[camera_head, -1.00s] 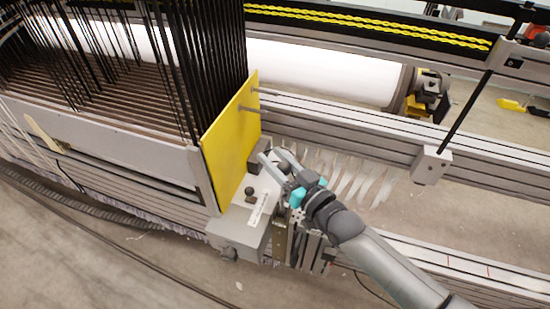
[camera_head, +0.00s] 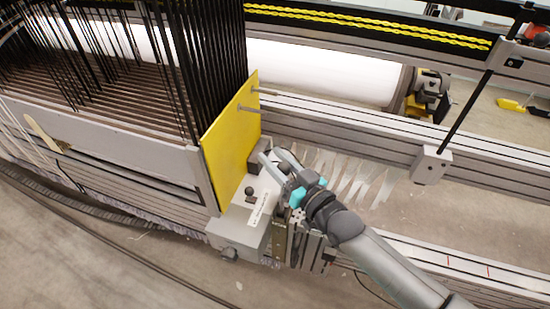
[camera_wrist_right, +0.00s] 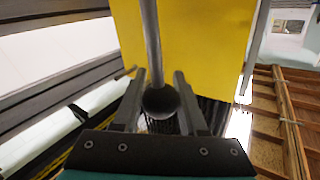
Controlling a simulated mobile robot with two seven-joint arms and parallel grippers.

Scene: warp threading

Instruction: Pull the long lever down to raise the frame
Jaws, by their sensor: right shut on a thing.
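The long lever shows in the right wrist view as a grey rod (camera_wrist_right: 152,45) ending in a dark ball knob (camera_wrist_right: 160,100). The knob sits between the two fingers of my right gripper (camera_wrist_right: 160,74), which is shut on it. In the head view my right gripper (camera_head: 271,156) is beside the yellow plate (camera_head: 232,140), above the grey box at the machine's corner; its fingers largely hide the lever there. The rack of black upright bars (camera_head: 205,60) stands left of and behind the plate; I cannot tell which part is the raised frame. My left gripper is not in view.
A short black knob (camera_head: 250,191) stands on the grey box (camera_head: 238,232), close left of my gripper. A long grey rail (camera_head: 350,130) runs behind, with white strips below it. A white roller (camera_head: 320,72) lies further back. Bare floor (camera_head: 90,270) is at the front left.

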